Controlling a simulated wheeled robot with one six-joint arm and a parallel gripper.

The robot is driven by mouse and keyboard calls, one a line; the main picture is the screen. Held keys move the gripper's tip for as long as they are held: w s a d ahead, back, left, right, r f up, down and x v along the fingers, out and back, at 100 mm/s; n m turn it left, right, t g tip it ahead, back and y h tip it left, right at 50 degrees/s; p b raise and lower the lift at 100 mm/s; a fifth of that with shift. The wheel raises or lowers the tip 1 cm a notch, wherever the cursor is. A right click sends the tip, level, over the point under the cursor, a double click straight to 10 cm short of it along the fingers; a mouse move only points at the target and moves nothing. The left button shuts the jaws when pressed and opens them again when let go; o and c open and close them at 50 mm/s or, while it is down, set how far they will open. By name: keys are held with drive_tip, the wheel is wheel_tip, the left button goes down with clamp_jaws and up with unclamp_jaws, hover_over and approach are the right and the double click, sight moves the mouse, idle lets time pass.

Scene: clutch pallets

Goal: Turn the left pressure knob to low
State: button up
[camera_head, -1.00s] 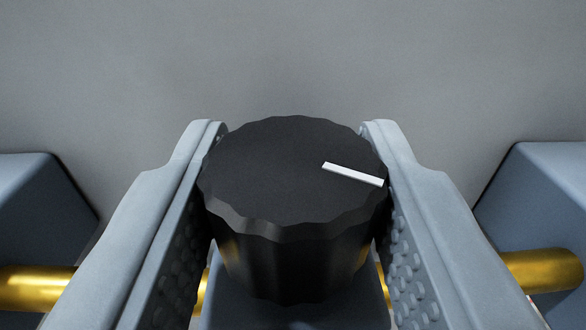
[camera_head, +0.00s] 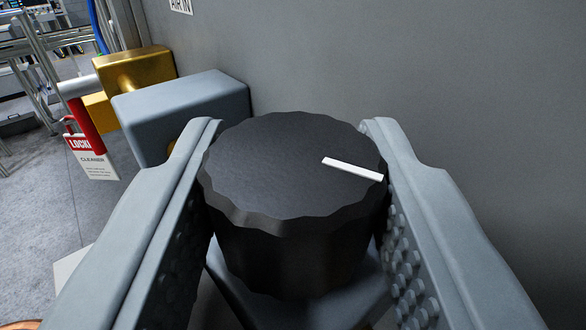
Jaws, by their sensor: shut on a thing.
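A black fluted knob (camera_head: 270,180) with a white pointer line on its face fills the middle of the view. The line lies on the right part of the face, running toward the right finger. My gripper (camera_head: 293,126) is shut on the knob, one grey finger on each side of it. The knob sits on a blue-grey block (camera_head: 228,283), mostly hidden below it. No pressure scale or low mark shows. I cannot tell from this view whether this is the left knob.
A second blue-grey block (camera_head: 185,105) stands close at the upper left, beside a brass fitting (camera_head: 135,68) with a red lock and tag (camera_head: 85,145). A grey wall (camera_head: 440,90) fills the upper right. Grey floor (camera_head: 40,240) shows at left.

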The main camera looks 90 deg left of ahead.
drive_tip(key=shift+w+n+g, duration=0.1)
drive_tip(key=shift+n+g, duration=1)
drive_tip(key=shift+g, duration=0.9)
drive_tip(key=o, duration=1)
drive_tip(key=shift+d, duration=0.1)
